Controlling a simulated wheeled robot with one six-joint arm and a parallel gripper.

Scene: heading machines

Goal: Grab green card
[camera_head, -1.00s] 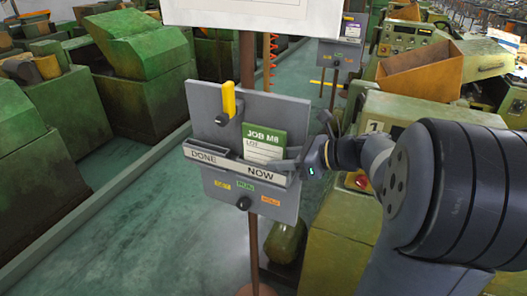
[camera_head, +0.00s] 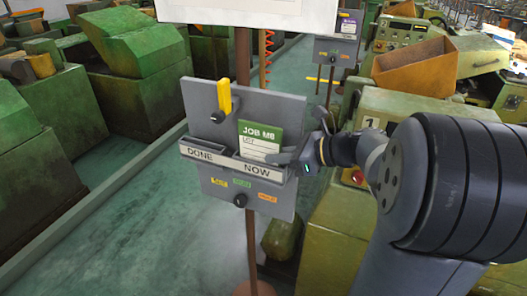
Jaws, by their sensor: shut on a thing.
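The green-topped card (camera_head: 260,134), marked JOB M8 with a white lower part, stands upright in the NOW pocket (camera_head: 257,170) of a grey board (camera_head: 222,183). Its lower end is hidden behind the pocket front. My gripper (camera_head: 279,157) reaches in from the right and is shut on the card's lower right part, just above the pocket rim. The far side of the grip is hidden behind the card.
The DONE pocket (camera_head: 204,152) is on the left of the same board. A yellow tag (camera_head: 224,96) hangs above it. The board is on a brown post (camera_head: 252,240). Green machines (camera_head: 140,60) line the left; a yellowish machine (camera_head: 330,235) stands close below my arm.

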